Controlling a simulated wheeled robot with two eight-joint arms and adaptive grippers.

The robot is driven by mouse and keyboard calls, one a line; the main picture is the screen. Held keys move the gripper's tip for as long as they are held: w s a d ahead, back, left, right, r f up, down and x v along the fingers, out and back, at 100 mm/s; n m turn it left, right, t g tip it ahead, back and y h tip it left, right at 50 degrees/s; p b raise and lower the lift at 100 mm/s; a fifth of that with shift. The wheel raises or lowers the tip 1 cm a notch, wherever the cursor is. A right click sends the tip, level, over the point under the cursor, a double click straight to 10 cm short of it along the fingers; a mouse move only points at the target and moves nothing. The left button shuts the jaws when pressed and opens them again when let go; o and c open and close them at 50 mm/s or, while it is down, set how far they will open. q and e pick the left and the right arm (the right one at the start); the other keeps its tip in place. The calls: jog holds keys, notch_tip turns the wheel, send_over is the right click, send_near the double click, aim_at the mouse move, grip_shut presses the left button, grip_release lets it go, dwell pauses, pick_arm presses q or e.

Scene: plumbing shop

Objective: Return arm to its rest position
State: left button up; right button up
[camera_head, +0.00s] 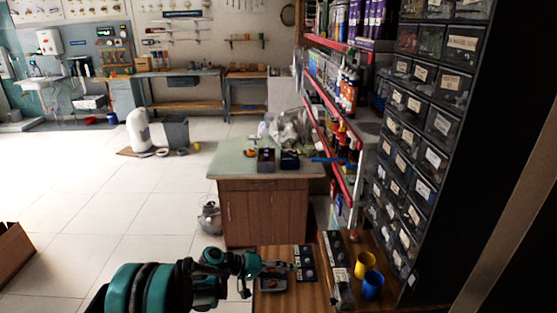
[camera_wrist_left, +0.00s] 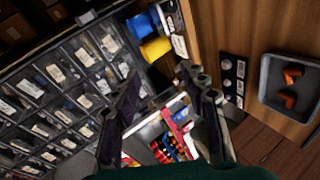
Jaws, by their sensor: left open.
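My left arm, teal and black, comes in at the bottom left of the head view. Its gripper (camera_head: 250,275) is above the left edge of the near wooden table (camera_head: 318,290). In the left wrist view the two dark fingers (camera_wrist_left: 162,78) stand apart with nothing held between them. My right arm and gripper are not in view.
A grey tray (camera_head: 272,284) beside the gripper holds orange pieces (camera_wrist_left: 290,76). A yellow cup (camera_head: 364,264) and a blue cup (camera_head: 373,286) stand right of it, near a tall drawer cabinet (camera_head: 420,120). A cardboard box (camera_head: 14,250) is at left; open floor lies between.

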pick_arm(q)
jog(key=s+a+r+t+y, duration=0.2)
jog(key=s+a+r+y, duration=0.5)
jog(key=s+r, duration=0.4)
jog(key=s+a+t+y, duration=0.2)
jog(key=s+a+y, duration=0.3)
jog(key=s+a, duration=0.8)
jog(key=s, duration=0.4)
jog(key=shift+f, duration=0.35)
